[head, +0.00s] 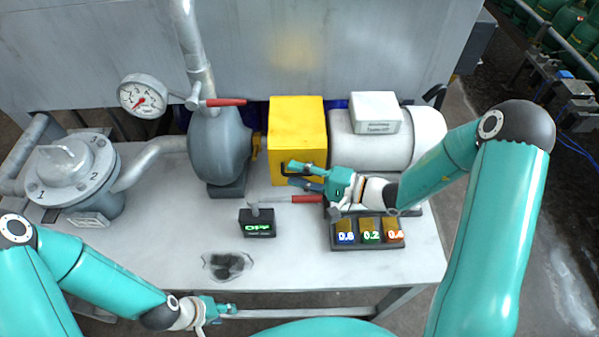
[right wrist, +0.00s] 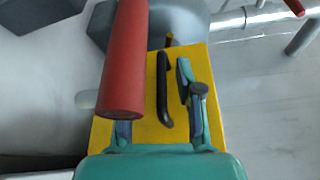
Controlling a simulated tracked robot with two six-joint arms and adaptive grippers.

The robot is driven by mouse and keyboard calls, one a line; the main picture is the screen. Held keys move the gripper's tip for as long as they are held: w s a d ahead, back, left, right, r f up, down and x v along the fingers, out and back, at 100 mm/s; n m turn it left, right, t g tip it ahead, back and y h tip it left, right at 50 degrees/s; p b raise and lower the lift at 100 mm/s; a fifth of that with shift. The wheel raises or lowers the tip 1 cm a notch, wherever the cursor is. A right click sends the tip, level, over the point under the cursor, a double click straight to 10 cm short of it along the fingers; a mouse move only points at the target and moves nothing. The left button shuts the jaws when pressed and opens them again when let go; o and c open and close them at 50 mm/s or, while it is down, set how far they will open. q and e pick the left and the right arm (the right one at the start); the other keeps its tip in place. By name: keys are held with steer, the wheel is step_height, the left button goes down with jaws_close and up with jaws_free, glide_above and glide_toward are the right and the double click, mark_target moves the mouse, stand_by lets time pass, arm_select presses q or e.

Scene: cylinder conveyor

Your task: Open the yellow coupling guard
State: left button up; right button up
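The yellow coupling guard (head: 297,125) is a box between the grey pump and the white motor, and it sits down over the shaft. Its black handle (head: 290,171) is on the near face and shows in full in the right wrist view (right wrist: 163,90). My right gripper (head: 291,175) is at the handle, fingers apart. In the right wrist view one finger of the right gripper (right wrist: 158,95) is right of the handle; the other is partly hidden behind a red lever grip. I cannot tell if they touch the handle. My left gripper (head: 229,308) is low by the table's front edge, away from the guard.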

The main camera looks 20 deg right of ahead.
jaws_close()
steer(key=shift+r, duration=0.25)
